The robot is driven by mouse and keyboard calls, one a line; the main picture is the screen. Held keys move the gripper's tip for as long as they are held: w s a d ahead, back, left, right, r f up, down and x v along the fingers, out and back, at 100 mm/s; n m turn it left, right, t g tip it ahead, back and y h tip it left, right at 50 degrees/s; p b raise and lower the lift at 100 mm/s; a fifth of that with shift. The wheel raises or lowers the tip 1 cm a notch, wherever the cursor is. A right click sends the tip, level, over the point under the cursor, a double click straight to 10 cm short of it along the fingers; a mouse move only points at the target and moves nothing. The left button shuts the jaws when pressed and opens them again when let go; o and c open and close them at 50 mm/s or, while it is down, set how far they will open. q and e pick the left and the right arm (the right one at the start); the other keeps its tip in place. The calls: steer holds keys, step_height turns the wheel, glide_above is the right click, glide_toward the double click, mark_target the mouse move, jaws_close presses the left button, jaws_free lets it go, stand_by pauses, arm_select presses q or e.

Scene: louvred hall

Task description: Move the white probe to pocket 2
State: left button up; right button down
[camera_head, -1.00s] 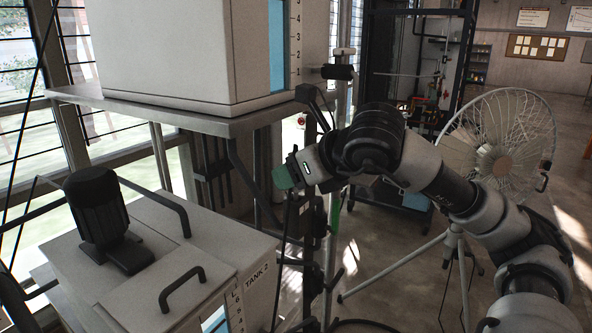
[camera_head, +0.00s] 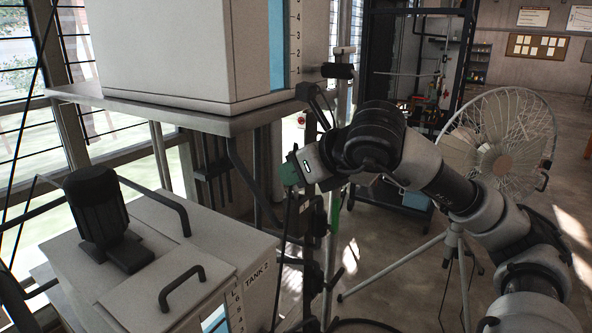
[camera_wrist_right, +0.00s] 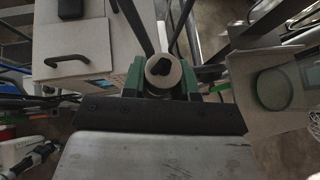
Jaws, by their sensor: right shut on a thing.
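My right gripper (camera_head: 289,174) has green fingers and is beside the dark upright stand, under the raised shelf. In the right wrist view, its fingers (camera_wrist_right: 164,80) are shut on a pale, round-ended thing with a dark mark on its face, which looks like the white probe (camera_wrist_right: 155,84). In the head view the held thing is hidden by the wrist and fingers. I cannot make out a numbered pocket 2 in either view. My left gripper is not in view.
A white box marked TANK 2 (camera_head: 222,257), with black handles and a dark motor (camera_head: 97,212), stands at lower left. Another tank (camera_head: 170,50) sits on a shelf (camera_head: 180,118) above. A fan (camera_head: 500,140) on a tripod stands behind my right arm.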

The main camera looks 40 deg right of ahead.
steer(key=shift+r, duration=0.1)
step_height(320, 180, up, 12)
steer(key=p, duration=1.1)
steer(key=shift+r+p, duration=0.25)
steer(key=shift+p, duration=0.05)
steer(key=shift+f, duration=0.2)
